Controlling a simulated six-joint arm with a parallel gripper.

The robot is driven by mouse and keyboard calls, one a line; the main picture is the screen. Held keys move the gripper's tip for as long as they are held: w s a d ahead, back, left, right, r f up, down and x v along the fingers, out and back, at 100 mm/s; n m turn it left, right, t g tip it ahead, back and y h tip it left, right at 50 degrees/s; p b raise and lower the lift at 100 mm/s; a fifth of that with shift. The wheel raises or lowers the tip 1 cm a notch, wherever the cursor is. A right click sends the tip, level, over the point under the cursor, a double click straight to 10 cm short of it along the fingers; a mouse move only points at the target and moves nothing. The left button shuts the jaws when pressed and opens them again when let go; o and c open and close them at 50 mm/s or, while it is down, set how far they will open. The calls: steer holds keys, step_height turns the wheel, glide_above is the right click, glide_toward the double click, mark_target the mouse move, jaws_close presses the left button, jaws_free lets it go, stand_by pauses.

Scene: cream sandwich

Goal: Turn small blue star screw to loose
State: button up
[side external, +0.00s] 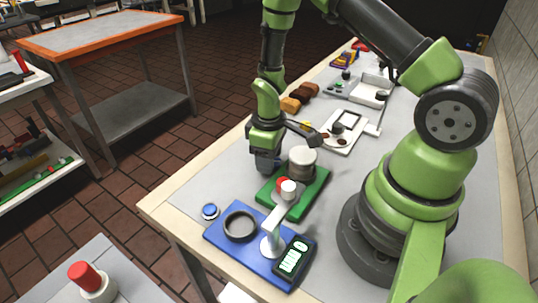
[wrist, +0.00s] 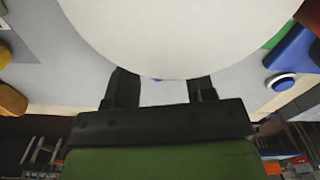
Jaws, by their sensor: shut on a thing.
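My gripper (side external: 267,166) points down at the left part of the green board (side external: 312,196), beside a pale round-topped cylinder (side external: 303,157). In the wrist view, the cylinder's white top (wrist: 190,35) fills the upper middle and hides my fingertips. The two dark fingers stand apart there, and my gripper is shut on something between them. Only a thin blue sliver (wrist: 157,79) shows between the fingers at the edge of the white top; it looks like part of the small blue star screw. Its star shape and how far it is turned are hidden.
A blue base (side external: 228,256) with a dark ring, a white post and a lit display (side external: 293,258) stands in front of the green board. A red and white piece (side external: 286,187) is close to my gripper. A blue button (side external: 210,211) lies left. Brown blocks (side external: 298,98) lie behind.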

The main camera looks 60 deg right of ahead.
stand_by(0.3)
steer(key=o, duration=0.6)
steer(key=shift+o, duration=0.2)
steer(key=shift+r, duration=0.1)
step_height(320, 180, up, 10)
